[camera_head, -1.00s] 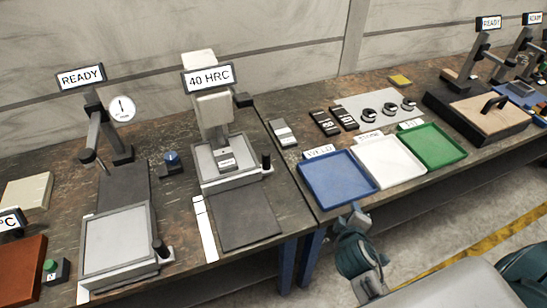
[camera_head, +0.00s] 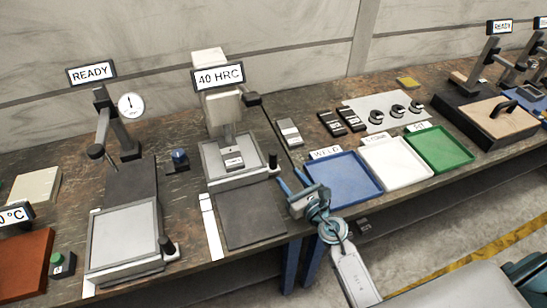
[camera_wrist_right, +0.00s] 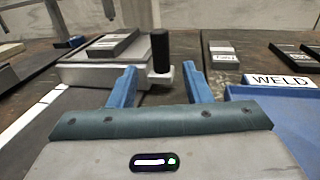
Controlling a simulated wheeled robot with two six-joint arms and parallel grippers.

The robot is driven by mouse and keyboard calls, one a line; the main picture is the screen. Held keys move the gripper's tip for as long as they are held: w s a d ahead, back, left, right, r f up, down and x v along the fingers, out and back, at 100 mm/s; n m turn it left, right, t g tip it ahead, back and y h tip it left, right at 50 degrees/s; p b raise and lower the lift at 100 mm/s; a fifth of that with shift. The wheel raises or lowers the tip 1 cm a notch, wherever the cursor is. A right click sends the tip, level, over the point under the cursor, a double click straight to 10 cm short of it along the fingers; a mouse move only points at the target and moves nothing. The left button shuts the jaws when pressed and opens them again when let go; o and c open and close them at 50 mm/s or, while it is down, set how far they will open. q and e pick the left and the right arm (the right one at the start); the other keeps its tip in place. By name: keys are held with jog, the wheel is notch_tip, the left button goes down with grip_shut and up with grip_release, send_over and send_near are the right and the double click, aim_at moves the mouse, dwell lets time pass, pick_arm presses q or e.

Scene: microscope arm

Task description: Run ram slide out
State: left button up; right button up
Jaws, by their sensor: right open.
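The machine with the 40 HRC sign (camera_head: 218,76) stands left of centre in the head view. Its grey slide (camera_head: 214,176) sits back under the head and bears a small labelled block (camera_head: 233,160). A black upright knob (camera_head: 273,161) stands at the slide's front right corner. My right gripper (camera_head: 293,183) is open and empty, in front and to the right of the knob. In the right wrist view the knob (camera_wrist_right: 160,50) shows between and beyond the open fingers (camera_wrist_right: 159,72), apart from them. My left gripper is not in view.
A dark mat (camera_head: 250,218) lies bare in front of the slide. At left, the READY machine (camera_head: 105,120) has a grey slide (camera_head: 125,236) out at the front with its own black knob (camera_head: 168,246). The blue WELD tray (camera_head: 345,180) is close to the right of my gripper.

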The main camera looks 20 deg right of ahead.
aim_at(275, 161)
jog(key=x, duration=1)
jog(key=shift+p, duration=0.35)
grip_shut()
